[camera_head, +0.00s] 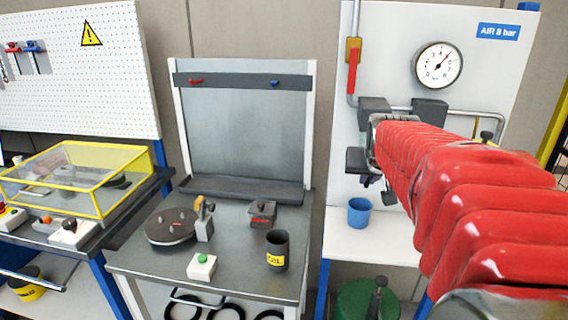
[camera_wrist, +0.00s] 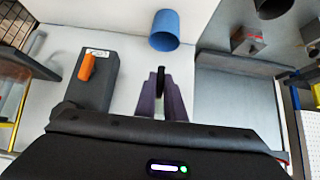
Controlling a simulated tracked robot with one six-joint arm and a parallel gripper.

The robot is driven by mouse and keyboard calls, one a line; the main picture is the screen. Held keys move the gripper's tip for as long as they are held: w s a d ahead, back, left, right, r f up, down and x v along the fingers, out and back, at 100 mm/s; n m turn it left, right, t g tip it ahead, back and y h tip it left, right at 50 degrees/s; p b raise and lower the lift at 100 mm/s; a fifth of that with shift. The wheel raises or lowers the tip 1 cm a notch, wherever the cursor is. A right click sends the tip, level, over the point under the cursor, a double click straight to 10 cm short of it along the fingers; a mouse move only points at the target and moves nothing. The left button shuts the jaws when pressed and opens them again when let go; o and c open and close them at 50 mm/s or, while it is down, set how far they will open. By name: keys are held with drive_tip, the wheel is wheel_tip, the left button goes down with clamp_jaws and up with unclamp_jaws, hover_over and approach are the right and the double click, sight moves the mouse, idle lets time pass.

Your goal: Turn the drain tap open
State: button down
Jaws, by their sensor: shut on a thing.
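In the wrist view my gripper (camera_wrist: 163,92) has its two purple-grey fingers closed on either side of a slim black handle (camera_wrist: 161,78), which I take to be the drain tap. Only the handle's upper part shows between the fingers; its base is hidden, and I cannot tell how far it is turned. In the head view my red, ribbed arm reaches to the pipework on the white air panel (camera_head: 395,70). It covers the tap there, and my fingertips cannot be made out clearly.
A grey block with an orange lever (camera_wrist: 87,68) stands beside my gripper in the wrist view. A blue cup (camera_head: 360,212) stands on the white shelf below. A pressure gauge (camera_head: 437,65) and a red-handled valve (camera_head: 352,72) are on the panel. A dark worktable (camera_head: 240,240) stands left.

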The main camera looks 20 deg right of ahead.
drive_tip(key=shift+s+f, duration=0.1)
drive_tip(key=shift+f, duration=0.25)
drive_tip(key=c, duration=2.1)
unclamp_jaws()
drive_tip(key=shift+r, duration=0.1)
drive_tip(key=shift+r, duration=0.15)
drive_tip(key=v, duration=1.3)
drive_tip(key=shift+s+a+r, duration=0.15)
drive_tip(key=shift+r, duration=0.05)
